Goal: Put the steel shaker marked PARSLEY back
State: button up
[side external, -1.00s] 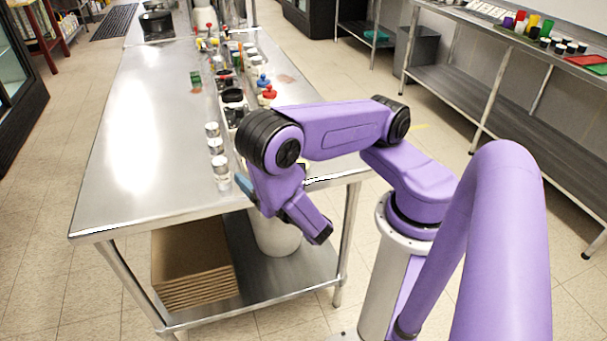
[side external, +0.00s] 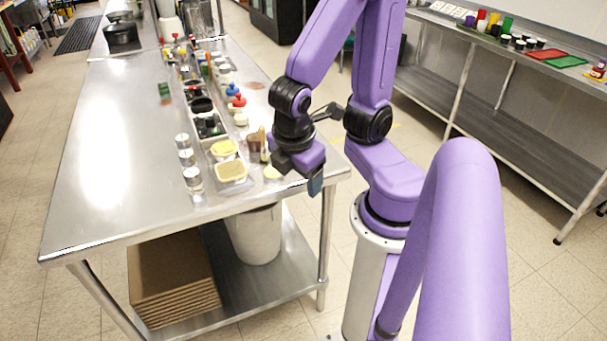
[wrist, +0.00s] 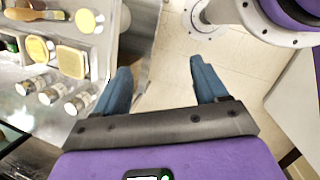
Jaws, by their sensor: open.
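Three steel-topped shakers stand in a row near the front of the steel table: a rear one (side external: 182,141), a middle one (side external: 187,158) and a front one (side external: 193,179). In the wrist view they show at the left (wrist: 25,87), (wrist: 48,95), (wrist: 77,103). Their labels are too small to read, so I cannot tell which is PARSLEY. My gripper (side external: 315,187) points down by the table's right edge, to the right of the shakers. In the wrist view its blue fingers (wrist: 160,66) are apart, with only floor between them.
Yellow-topped tubs (side external: 231,172) sit between the shakers and my gripper. A squeeze bottle and dark cup (side external: 254,146) stand behind. Red and blue capped bottles (side external: 238,101) line the row. The table's left half (side external: 105,170) is clear. A bin (side external: 255,235) stands below.

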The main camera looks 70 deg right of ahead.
jog(key=s+a+r+y, duration=0.1)
jog(key=y, duration=0.1)
jog(key=s+a+r+y, duration=0.1)
jog(key=a, duration=0.1)
jog(key=shift+a+r+m+y, duration=0.15)
jog(key=shift+r+m+y, duration=0.25)
dwell(0.9)
